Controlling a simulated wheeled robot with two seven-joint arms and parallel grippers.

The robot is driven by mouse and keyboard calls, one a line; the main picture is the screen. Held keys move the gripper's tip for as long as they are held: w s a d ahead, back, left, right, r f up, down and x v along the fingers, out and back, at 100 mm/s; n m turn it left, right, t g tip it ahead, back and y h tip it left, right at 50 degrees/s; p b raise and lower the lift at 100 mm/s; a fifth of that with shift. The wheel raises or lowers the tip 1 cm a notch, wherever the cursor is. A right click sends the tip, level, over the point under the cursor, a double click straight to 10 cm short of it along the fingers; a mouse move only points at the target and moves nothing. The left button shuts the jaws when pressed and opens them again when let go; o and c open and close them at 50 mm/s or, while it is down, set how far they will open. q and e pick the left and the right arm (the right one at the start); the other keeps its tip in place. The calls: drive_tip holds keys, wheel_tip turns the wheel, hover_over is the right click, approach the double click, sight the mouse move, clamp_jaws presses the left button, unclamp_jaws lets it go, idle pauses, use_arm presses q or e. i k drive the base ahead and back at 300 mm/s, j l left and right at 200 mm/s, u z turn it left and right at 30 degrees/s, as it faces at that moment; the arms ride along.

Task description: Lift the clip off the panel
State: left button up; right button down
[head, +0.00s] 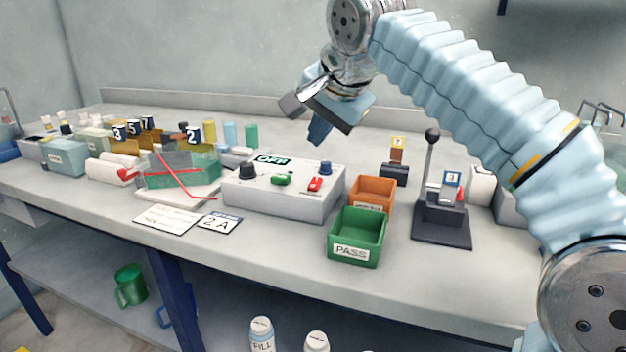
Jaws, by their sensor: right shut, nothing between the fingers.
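A red clip-like piece (127,175) sits at the left end of a red lead, at the front left of a translucent green tank (180,170). The red lead runs across the tank's front and bends down to the bench. A grey panel-like plate (176,160) shows at the tank; whether the clip grips it, I cannot tell. My right gripper (318,132) is shut and empty, held in the air above the back of the bench, to the right of the tank and well apart from the clip. My left gripper is out of view.
A grey control box (283,200) marked OFF stands right of the tank. An orange bin (372,192), a green PASS bin (357,240) and a black lever stand (441,222) are farther right. Numbered items and boxes crowd the left. The bench's front right is clear.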

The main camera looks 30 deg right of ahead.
sight(183, 125)
drive_tip(key=k+j, duration=0.8)
drive_tip(key=k, duration=0.05)
